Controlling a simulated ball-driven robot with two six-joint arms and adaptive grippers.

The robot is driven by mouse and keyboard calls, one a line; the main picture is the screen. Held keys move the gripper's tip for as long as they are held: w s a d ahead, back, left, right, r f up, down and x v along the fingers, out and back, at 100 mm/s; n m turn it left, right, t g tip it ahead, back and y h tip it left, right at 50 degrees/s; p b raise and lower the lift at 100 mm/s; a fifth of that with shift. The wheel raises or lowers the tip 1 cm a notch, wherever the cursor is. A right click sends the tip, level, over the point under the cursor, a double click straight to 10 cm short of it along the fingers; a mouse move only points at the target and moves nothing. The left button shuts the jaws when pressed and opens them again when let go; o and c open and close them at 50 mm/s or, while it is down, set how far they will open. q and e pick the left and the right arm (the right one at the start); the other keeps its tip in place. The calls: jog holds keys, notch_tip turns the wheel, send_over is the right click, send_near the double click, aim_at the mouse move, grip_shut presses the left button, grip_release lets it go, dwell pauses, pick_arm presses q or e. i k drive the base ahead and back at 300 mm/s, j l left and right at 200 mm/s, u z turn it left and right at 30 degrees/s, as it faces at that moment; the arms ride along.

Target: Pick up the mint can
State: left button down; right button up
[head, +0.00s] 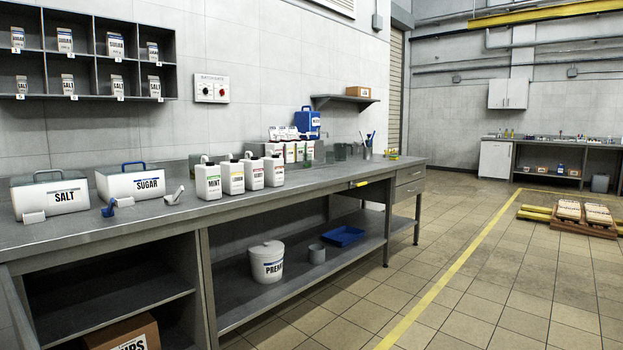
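Another can with a red label (274,170) ends the row. Neither of my grippers shows in the head view.
Left of the row are a SUGAR bin (131,184), a SALT bin (50,194) and blue and white scoops. A lower shelf holds a PREMIX bucket (267,262) and a blue tray (343,236). Tiled floor right of the bench is open; a loaded pallet (567,218) lies farther off.

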aim_at(208, 177)
jog(key=i+l+z, duration=0.4)
jog(key=i+z, duration=0.45)
jog(key=i+u, duration=0.4)
jog(key=i+l+u, duration=0.2)
jog(key=i+u, duration=0.2)
